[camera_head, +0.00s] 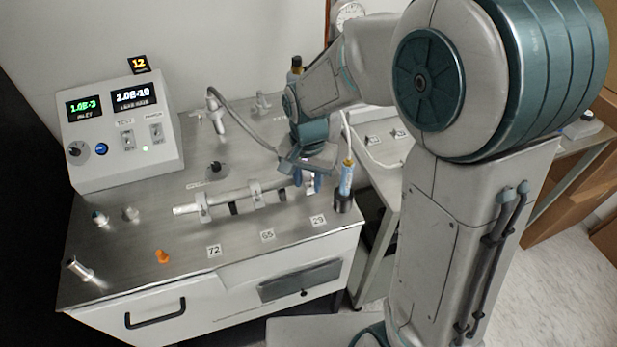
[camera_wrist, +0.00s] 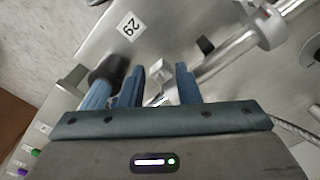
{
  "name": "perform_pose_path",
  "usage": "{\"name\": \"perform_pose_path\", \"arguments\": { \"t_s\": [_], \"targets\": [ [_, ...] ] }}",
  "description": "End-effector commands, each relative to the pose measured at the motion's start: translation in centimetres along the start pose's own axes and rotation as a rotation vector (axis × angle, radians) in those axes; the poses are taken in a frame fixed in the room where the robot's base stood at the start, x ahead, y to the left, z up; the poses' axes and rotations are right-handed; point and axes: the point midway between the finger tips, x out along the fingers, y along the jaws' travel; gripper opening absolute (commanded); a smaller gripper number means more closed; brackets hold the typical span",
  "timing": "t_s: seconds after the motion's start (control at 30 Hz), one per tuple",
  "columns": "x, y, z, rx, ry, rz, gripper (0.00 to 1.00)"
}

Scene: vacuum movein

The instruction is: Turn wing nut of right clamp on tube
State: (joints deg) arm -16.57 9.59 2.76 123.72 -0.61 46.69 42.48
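A metal tube (camera_head: 230,195) lies across the bench, held by clamps. The left clamp (camera_head: 203,207) and a middle clamp (camera_head: 256,192) show clearly in the head view. My gripper (camera_head: 312,182) is at the tube's right end and hides most of the right clamp. In the wrist view, my two blue fingers (camera_wrist: 160,82) stand apart. A small light metal piece (camera_wrist: 160,69), seemingly the right clamp's wing nut, lies between their tips, with narrow gaps visible. The tube (camera_wrist: 228,52) runs up and right from there.
A blue cylinder (camera_head: 347,179) stands in a black holder (camera_head: 343,203) close to my gripper's right. A control box (camera_head: 125,135) stands at the back left. An orange piece (camera_head: 162,257) is on the open front left of the bench. A grey hose (camera_head: 250,125) arches behind the tube.

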Motion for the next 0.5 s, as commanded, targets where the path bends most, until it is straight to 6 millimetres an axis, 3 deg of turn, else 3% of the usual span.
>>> {"name": "perform_pose_path", "arguments": {
  "t_s": [0.2, 0.33, 0.5],
  "targets": [
    [0.04, 0.00, 0.00, 0.000, 0.000, 0.000, 0.30],
    [0.02, 0.00, 0.00, 0.000, 0.000, 0.000, 0.00],
    [0.02, -0.01, -0.01, 0.003, 0.000, 0.000, 0.00]
  ]
}}
